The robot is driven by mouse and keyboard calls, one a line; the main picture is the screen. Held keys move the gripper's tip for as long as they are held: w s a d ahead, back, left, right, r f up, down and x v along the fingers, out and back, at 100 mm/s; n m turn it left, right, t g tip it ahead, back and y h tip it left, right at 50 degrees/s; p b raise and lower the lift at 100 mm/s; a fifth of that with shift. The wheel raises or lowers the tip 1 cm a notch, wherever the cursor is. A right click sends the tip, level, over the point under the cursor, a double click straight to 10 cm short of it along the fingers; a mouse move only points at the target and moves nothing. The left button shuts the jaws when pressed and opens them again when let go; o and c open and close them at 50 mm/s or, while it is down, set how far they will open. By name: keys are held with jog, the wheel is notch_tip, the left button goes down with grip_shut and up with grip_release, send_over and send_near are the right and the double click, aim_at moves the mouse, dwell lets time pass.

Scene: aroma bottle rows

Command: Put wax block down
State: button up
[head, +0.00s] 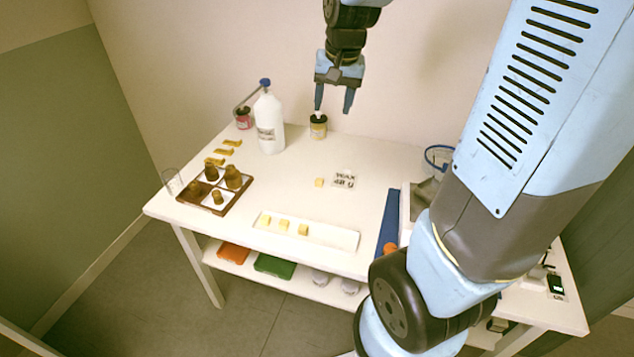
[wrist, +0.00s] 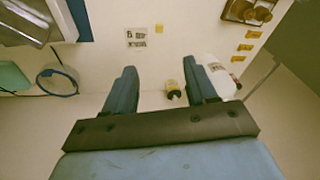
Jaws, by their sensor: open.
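A small pale yellow wax block (head: 319,182) sits on the white table just left of a printed label card (head: 344,180). It also shows in the wrist view (wrist: 159,28), beside the card (wrist: 136,38). Three similar wax blocks (head: 284,226) stand in a row on a white strip (head: 335,238) near the table's front edge. My gripper (head: 333,108) is open and empty, high above the back of the table. In the wrist view its fingers (wrist: 164,72) are apart with nothing between them.
A dark-lidded jar (head: 318,131) stands at the back below my gripper, with a white bottle (head: 269,123) to its left. A brown tray (head: 230,202) with brown bottles is at the left. A blue-rimmed container (head: 438,155) stands at the right. The table's middle is mostly clear.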

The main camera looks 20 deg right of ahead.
jog(key=w+f+m+g, duration=0.1)
jog(key=w+f+m, duration=0.1)
jog(key=w+f, duration=0.55)
jog(key=m+g, duration=0.1)
jog(key=g, duration=0.1)
send_over(319, 179)
notch_tip(319, 179, down, 10)
jog(key=r, duration=0.1)
jog(key=shift+h, duration=0.3)
jog(key=f, duration=0.9)
jog(key=shift+w+a, duration=0.15)
jog(key=shift+a, duration=0.1)
jog(key=f, duration=0.4)
jog(key=shift+s+d+f, duration=0.1)
jog(key=shift+s+d, duration=0.15)
jog(key=shift+f, duration=0.6)
grip_shut()
